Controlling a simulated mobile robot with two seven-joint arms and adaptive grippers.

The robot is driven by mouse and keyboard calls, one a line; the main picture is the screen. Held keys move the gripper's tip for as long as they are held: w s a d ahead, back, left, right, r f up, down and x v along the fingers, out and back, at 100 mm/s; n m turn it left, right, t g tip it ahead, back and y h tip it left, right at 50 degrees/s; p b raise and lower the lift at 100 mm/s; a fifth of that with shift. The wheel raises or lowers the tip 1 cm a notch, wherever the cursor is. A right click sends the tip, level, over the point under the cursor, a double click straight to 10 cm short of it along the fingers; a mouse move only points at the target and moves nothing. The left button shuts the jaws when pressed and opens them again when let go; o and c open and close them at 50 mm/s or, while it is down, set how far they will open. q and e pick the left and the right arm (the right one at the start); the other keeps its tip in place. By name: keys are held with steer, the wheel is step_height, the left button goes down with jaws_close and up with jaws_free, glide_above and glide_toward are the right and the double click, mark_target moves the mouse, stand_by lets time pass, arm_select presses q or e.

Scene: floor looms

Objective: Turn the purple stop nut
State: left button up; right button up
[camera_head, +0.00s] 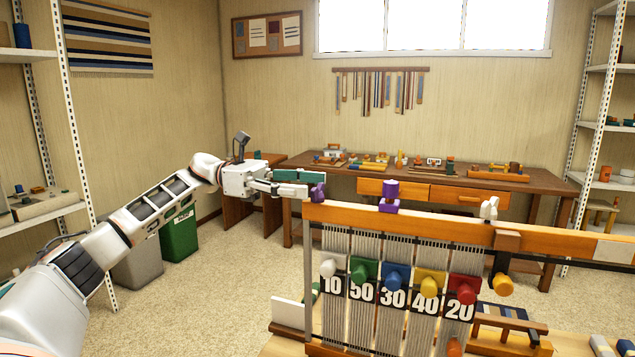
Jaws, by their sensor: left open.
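A purple knob-like piece (318,191), which looks like the stop nut, sits at the left end of the loom's orange top beam (350,214). A second purple piece (389,197), a block with a knob, stands on top of the beam further right. My left gripper (312,183) reaches in from the left, its fingers open and pointing right, right at the first purple piece. One finger lies slightly higher in the picture than the other. I cannot tell whether the fingers touch the piece or only overlap it. My right gripper is not in view.
The loom carries hanging warp bands with numbered tags and coloured knobs (395,276) below the beam. A white fitting (489,208) stands on the beam at right. A wooden workbench (340,181) is behind. Green (180,236) and grey (138,262) bins stand beyond my left arm.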

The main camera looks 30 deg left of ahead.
arm_select(q)
steer(key=shift+x, duration=1.05)
steer(key=shift+w+d, duration=0.15)
steer(key=shift+d, duration=0.15)
steer(key=shift+f, duration=0.1)
steer(key=c, duration=1.1)
